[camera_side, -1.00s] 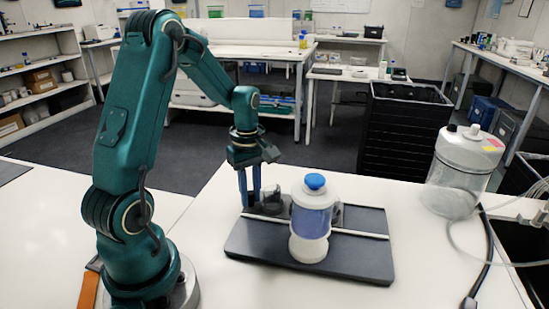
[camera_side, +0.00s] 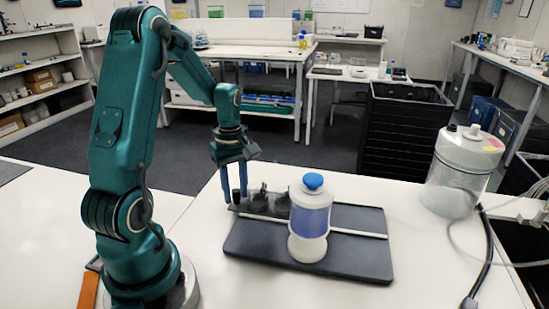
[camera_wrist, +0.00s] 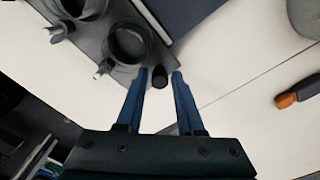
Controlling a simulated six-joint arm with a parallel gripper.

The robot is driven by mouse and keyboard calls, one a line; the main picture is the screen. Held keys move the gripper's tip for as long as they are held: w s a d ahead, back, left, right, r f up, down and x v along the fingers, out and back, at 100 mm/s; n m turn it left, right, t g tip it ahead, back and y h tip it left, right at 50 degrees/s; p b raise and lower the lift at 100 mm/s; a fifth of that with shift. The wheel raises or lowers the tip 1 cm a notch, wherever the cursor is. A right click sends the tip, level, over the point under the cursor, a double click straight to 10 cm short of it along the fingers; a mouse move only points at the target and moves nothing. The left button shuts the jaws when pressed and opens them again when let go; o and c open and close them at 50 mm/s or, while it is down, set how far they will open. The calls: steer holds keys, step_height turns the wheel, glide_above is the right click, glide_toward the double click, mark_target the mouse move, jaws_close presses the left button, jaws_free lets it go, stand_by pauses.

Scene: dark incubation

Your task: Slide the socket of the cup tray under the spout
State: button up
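The dark cup tray (camera_side: 265,208) lies across the far part of a dark base, its left end sticking out past the base. A round socket (camera_wrist: 127,42) shows in the wrist view, with part of another (camera_wrist: 85,8) nearer the top edge. A short black knob (camera_wrist: 160,77) stands at the tray's end and also shows in the side view (camera_side: 236,196). My gripper (camera_side: 234,196) has its blue fingers on either side of the knob, with narrow gaps visible in the wrist view (camera_wrist: 160,73). A white dispenser with a blue cap (camera_side: 312,180) stands right of the sockets. I cannot make out its spout.
The dark base (camera_side: 345,262) carries a light rail (camera_side: 355,234). A clear jar with a white lid (camera_side: 462,165) and tubing stand to the right. An orange-tipped item (camera_wrist: 287,100) lies on the white bench.

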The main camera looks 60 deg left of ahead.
step_height(320, 180, up, 5)
steer(key=shift+f, duration=0.1)
stand_by(0.4)
